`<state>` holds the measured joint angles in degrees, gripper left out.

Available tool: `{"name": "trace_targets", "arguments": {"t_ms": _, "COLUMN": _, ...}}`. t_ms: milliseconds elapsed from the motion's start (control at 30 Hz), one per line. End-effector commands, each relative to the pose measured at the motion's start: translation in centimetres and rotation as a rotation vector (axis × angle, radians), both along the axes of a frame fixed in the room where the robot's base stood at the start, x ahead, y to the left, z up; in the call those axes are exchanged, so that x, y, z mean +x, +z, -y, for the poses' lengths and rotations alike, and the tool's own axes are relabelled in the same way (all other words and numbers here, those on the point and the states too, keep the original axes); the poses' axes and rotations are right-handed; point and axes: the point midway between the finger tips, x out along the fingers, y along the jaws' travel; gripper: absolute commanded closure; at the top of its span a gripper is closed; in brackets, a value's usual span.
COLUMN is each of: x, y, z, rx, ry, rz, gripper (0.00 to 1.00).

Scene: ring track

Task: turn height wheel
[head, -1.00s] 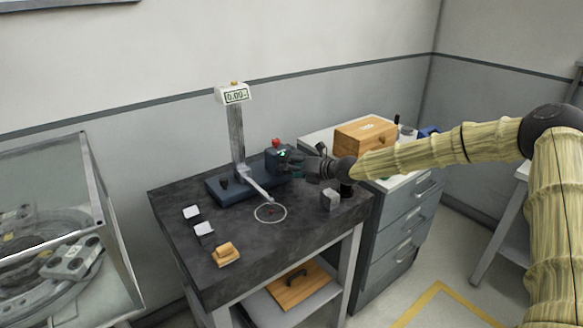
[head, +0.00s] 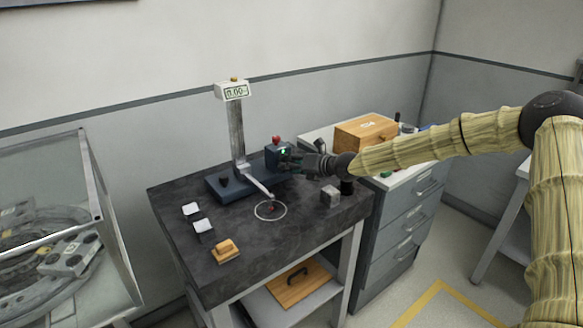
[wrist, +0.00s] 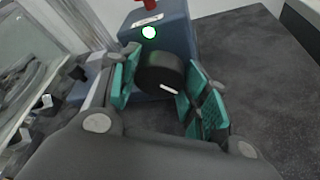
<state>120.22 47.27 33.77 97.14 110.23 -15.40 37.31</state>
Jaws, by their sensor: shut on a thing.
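The height wheel (wrist: 160,76) is a dark round knob with a white mark, on the side of a blue housing (wrist: 165,32). My gripper (wrist: 163,90) has its green-padded fingers on either side of the wheel and is shut on it. In the head view my gripper (head: 291,158) reaches the housing (head: 275,153) from the right, and the wheel is mostly hidden there. The height gauge has a grey column (head: 236,130), a digital display (head: 233,91) that seems to read 0.00, and an arm (head: 257,188) reaching down over a ring mark (head: 270,210).
A red knob tops the housing, with a lit green light on its face. Two pale-topped blocks (head: 203,226), a wooden block (head: 226,250) and a grey cube (head: 330,195) stand on the dark table (head: 290,235). A wooden box (head: 365,132) sits on the drawer cabinet behind my gripper.

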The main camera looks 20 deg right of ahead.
Motion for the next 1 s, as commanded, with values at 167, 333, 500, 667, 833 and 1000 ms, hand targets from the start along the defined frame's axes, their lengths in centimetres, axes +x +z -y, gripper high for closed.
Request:
{"name": "trace_targets", "arguments": {"t_ms": 167, "x": 0.0, "y": -0.36, "z": -0.1, "rx": -0.066, "ry": 0.0, "rz": 0.024, "gripper": 0.77}}
{"name": "trace_targets", "arguments": {"t_ms": 333, "x": -0.04, "y": -0.44, "z": -0.16, "rx": -0.145, "ry": 0.002, "rz": 0.051, "gripper": 0.77}}
{"name": "trace_targets", "arguments": {"t_ms": 500, "x": -0.06, "y": -0.43, "z": -0.23, "rx": -0.223, "ry": 0.001, "rz": 0.08, "gripper": 0.77}}
{"name": "trace_targets", "arguments": {"t_ms": 667, "x": -0.11, "y": -0.55, "z": -0.28, "rx": -0.298, "ry": 0.001, "rz": 0.107, "gripper": 0.77}}
{"name": "trace_targets", "arguments": {"t_ms": 833, "x": -0.12, "y": -0.6, "z": -0.28, "rx": -0.373, "ry": 0.001, "rz": 0.134, "gripper": 0.77}}
{"name": "trace_targets", "arguments": {"t_ms": 1000, "x": -0.15, "y": -0.59, "z": -0.36, "rx": -0.443, "ry": 0.001, "rz": 0.16, "gripper": 0.77}}
